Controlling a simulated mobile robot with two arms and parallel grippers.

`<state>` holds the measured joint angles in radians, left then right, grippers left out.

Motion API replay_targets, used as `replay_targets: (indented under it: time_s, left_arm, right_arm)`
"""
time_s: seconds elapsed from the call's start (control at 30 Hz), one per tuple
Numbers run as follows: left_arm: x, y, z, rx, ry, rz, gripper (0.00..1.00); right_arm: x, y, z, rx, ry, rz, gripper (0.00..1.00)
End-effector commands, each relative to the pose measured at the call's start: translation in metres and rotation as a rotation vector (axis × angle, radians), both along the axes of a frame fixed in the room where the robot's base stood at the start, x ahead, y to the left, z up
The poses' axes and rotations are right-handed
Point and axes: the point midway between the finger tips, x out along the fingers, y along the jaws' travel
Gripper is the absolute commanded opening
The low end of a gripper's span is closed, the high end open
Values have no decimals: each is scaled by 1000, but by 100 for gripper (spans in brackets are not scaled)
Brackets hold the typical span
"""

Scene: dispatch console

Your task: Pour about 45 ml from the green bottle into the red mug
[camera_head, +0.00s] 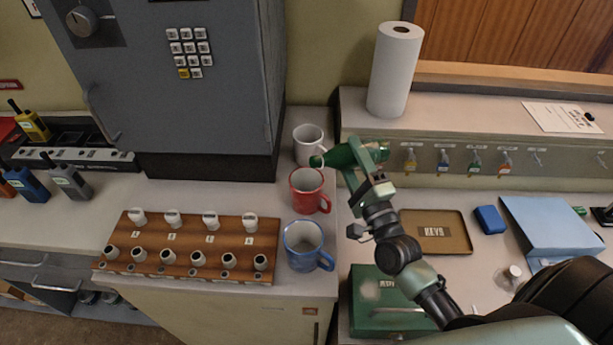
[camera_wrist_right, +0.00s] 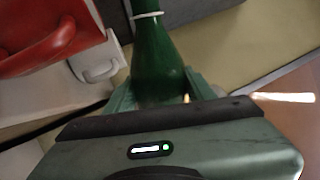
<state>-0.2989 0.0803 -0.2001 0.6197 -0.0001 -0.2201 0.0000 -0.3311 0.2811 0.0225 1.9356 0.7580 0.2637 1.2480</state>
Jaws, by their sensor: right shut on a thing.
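The green bottle (camera_head: 342,156) is tilted almost level, with its neck pointing left and its mouth above the red mug's rim. My right gripper (camera_head: 368,158) is shut on the bottle's body. In the right wrist view the bottle (camera_wrist_right: 157,65) sits between the fingers, its neck pointing away. The red mug (camera_head: 308,195) stands upright on the counter, handle to the right; part of it shows in the right wrist view (camera_wrist_right: 40,40). I cannot see any liquid flowing or the level in the mug. My left gripper is not in view.
A white mug (camera_head: 308,146) stands behind the red mug and a blue mug (camera_head: 305,247) in front. A wooden rack (camera_head: 190,240) with white pieces lies to the left. A grey cabinet (camera_head: 180,90) stands behind. A green box (camera_head: 375,310) is at front right.

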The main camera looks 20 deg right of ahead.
Motion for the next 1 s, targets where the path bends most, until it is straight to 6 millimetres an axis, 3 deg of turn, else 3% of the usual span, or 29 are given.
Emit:
replay_targets:
  time_s: [1.0]
  left_arm:
    - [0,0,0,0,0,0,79]
  right_arm:
    - [1,-2,1,-168,-1,-1,6]
